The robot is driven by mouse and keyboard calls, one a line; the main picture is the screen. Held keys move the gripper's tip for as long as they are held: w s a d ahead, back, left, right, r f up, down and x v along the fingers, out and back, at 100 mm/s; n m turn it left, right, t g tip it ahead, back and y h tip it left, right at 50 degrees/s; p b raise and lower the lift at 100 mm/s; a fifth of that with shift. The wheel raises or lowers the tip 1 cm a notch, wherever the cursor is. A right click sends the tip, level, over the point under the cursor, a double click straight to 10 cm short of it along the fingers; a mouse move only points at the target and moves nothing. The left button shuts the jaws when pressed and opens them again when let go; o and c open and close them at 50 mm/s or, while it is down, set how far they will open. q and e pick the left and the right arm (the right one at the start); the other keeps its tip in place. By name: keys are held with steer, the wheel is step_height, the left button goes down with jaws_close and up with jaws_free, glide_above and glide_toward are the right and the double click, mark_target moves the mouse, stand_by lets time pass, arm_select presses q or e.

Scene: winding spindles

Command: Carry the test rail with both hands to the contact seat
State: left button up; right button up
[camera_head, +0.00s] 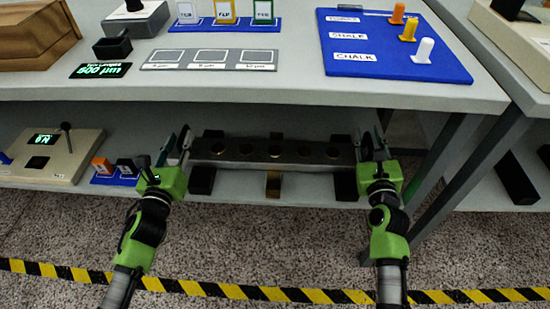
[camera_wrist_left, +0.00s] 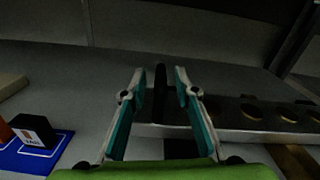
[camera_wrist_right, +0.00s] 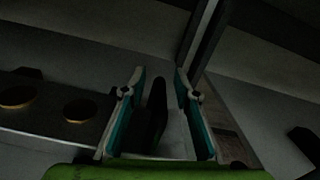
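The test rail (camera_head: 272,152) is a long dark grey bar with several round brass-coloured holes, lying level on the lower shelf. Its holes also show in the left wrist view (camera_wrist_left: 250,113) and right wrist view (camera_wrist_right: 45,110). An upright black handle stands at its left end (camera_wrist_left: 160,92) and another at its right end (camera_wrist_right: 157,112). My left gripper (camera_head: 180,143) is open, its fingers on either side of the left handle. My right gripper (camera_head: 372,143) is open around the right handle. Gaps show beside both handles. I cannot tell which thing is the contact seat.
Dark blocks (camera_head: 202,181) and a brass block (camera_head: 273,184) sit under the rail. The tabletop edge (camera_head: 250,93) overhangs the shelf. A beige device with a display (camera_head: 50,158) stands left on the shelf. A table leg (camera_head: 440,165) rises close to my right gripper.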

steer(key=shift+s, duration=0.4)
arm_select(q)
steer(key=s+a, duration=0.1)
steer(key=s, duration=1)
steer(key=shift+s, duration=0.25)
arm_select(e)
steer(key=s+a, duration=0.1)
steer(key=s, duration=1)
steer(key=shift+a, duration=0.1)
